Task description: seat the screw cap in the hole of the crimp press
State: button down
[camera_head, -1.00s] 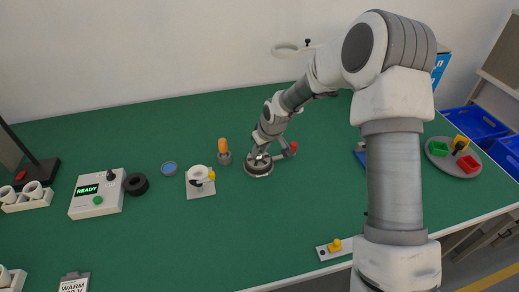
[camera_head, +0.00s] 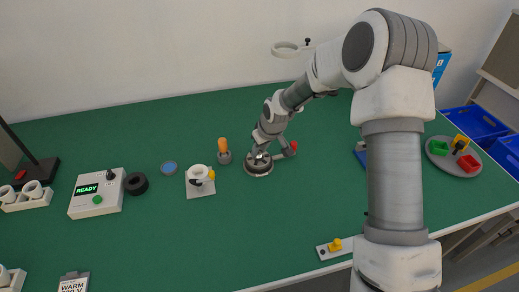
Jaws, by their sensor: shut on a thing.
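The crimp press (camera_head: 258,169) is a round, dark grey base with a lever ending in a red knob (camera_head: 294,146), standing mid-table. My gripper (camera_head: 260,151) points down directly over the middle of the press, its fingertips at or just above the top. It is shut on a small metallic piece, apparently the screw cap, which is too small and too covered by the fingers to make out clearly. The hole of the press is hidden under the gripper. I cannot tell whether the cap touches the press or sits in the hole.
An orange-handled tool (camera_head: 223,148) in a grey holder stands close left of the press. Further left are a white fixture (camera_head: 199,187), a blue dish (camera_head: 169,168), a black ring (camera_head: 136,184) and a READY box (camera_head: 97,197). The table front centre is clear.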

jog(key=shift+f+b, duration=0.55)
jog(key=shift+f, duration=0.15)
dwell(0.6)
jog(key=shift+r, duration=0.2)
dwell(0.8)
jog(key=shift+f+b, duration=0.2)
jog(key=shift+b, duration=0.4)
dwell(1.8)
jog(key=shift+r, duration=0.2)
dwell(0.9)
jog(key=c, duration=0.6)
grip_release()
jog(key=p+v, duration=0.2)
jog(key=v, duration=1.5)
jog(key=shift+r, duration=0.25)
